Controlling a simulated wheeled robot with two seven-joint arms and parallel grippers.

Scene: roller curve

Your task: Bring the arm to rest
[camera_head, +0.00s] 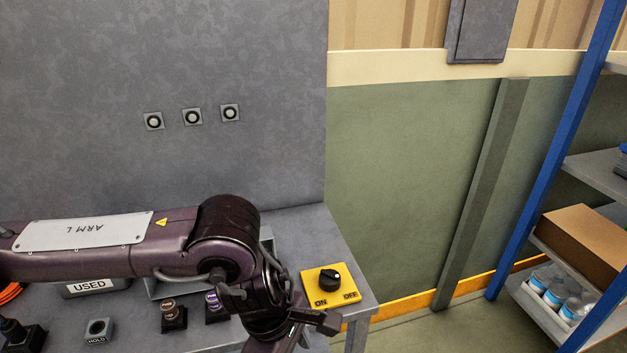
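My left arm (90,250), purple with a plate lettered "ARM L", reaches in from the left over the grey bench. It bends down at a dark joint. My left gripper (308,328) is low at the bench's front right, just in front of and left of a yellow ON/OFF switch plate (315,293) with a black knob (329,279). The gripper is seen from above and partly hidden by the wrist, so its opening does not show clearly. I see nothing held in it. My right gripper is not in view.
The grey bench (300,228) holds a box marked "USED" (90,287), a HOLD button (98,330) and two small holders with rollers (173,316) (214,306). A grey panel (160,60) stands behind. Blue-posted shelves (555,150) stand right, with open floor between.

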